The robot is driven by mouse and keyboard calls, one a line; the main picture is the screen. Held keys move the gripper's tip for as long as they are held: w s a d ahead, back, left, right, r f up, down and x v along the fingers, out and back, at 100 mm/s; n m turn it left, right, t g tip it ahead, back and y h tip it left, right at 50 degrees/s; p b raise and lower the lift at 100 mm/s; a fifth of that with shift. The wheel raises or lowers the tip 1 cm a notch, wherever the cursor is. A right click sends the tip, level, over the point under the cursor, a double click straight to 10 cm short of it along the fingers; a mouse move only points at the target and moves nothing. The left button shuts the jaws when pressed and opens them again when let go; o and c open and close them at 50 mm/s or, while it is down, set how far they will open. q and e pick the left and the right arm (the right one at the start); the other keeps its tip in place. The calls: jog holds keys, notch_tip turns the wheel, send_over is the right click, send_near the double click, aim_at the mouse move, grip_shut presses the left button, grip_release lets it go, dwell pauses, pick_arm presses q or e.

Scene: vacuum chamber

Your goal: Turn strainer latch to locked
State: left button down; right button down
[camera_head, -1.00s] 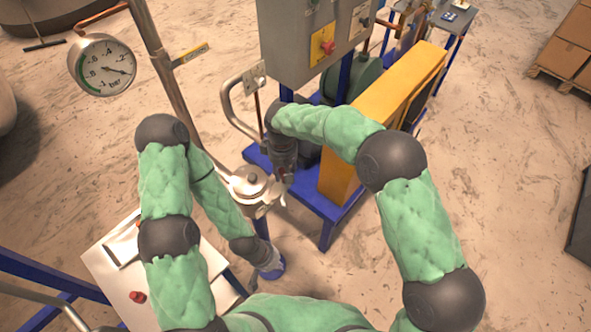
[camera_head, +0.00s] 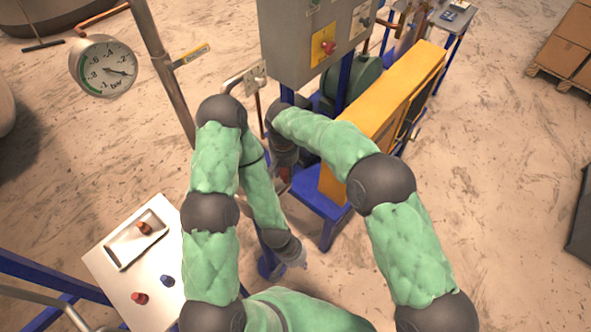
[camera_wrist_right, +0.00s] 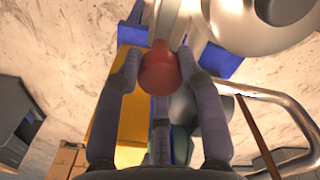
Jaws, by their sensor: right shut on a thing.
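A red latch knob (camera_wrist_right: 160,70) sits between the fingers of my right gripper (camera_wrist_right: 158,62) in the right wrist view. The gripper is shut on it. Bright metal of the strainer (camera_wrist_right: 258,28) shows beyond the knob at the upper right. In the head view my right gripper (camera_head: 284,172) is small and partly hidden by my left arm, which also covers most of the strainer. My left gripper (camera_head: 296,261) hangs lower, apart from the latch, near a blue foot. Its fingers are too small to read. The latch's exact angle cannot be told.
A yellow guard (camera_head: 385,105) and blue frame (camera_head: 313,195) stand close to my right arm. A bent metal pipe (camera_wrist_right: 285,110) passes beside the knob. A white table (camera_head: 115,280) holds a tray (camera_head: 125,250) and small red and blue parts.

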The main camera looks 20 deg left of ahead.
dwell(0.4)
jog(key=c, duration=0.8)
grip_release()
